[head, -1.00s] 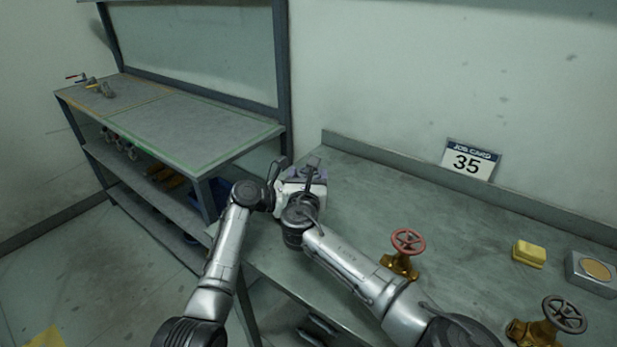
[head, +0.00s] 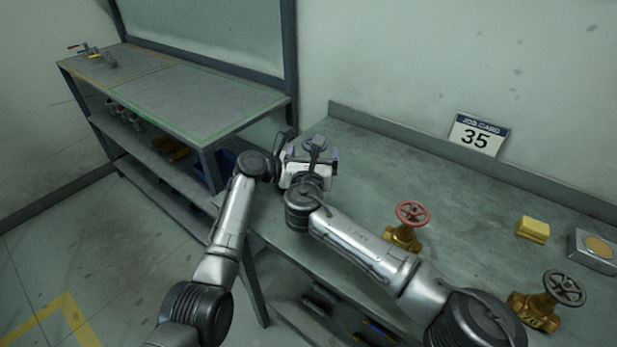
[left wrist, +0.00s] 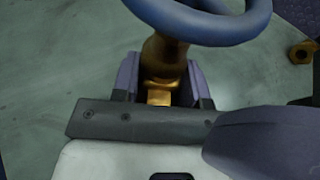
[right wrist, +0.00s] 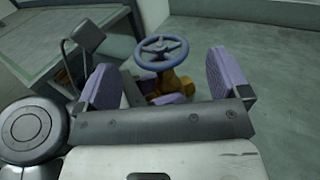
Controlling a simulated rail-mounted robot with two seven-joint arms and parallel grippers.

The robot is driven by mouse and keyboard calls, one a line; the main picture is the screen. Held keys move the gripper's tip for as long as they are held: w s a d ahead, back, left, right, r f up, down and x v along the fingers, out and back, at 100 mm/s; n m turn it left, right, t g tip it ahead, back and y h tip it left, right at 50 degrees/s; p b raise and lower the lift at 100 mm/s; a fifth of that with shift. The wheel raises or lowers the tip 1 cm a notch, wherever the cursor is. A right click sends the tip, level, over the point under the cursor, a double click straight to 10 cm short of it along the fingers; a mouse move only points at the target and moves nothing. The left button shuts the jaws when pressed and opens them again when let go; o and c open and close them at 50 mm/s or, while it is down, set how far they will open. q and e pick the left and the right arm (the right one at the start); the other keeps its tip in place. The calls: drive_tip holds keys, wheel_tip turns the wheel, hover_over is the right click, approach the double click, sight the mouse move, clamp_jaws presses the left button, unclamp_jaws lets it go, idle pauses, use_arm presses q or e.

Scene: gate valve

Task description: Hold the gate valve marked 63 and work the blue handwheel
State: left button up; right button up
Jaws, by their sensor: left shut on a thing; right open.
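The gate valve has a brass body (left wrist: 162,60) and a blue handwheel (left wrist: 205,18); no number on it is readable. My left gripper (left wrist: 162,82) is shut on the brass body, below the wheel, in the left wrist view. In the right wrist view the whole blue handwheel (right wrist: 161,52) shows above the brass body (right wrist: 172,82). My right gripper (right wrist: 164,78) is open, its two purple fingers apart with the wheel seen between them, beyond the fingertips. In the head view my grippers crowd together at the bench's left end and largely hide this valve.
A red-wheeled brass valve (head: 405,232) and a grey-wheeled one (head: 540,305) stand on the bench to the right. A yellow block (head: 533,229) and a grey box (head: 594,250) lie farther right. A job card reading 35 (head: 478,135) stands at the back. A shelf unit (head: 180,95) is left.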

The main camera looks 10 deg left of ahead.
drive_tip(key=s+d, duration=0.1)
drive_tip(key=s, duration=0.8)
drive_tip(key=shift+d, duration=0.1)
use_arm(q)
drive_tip(key=o, duration=0.8)
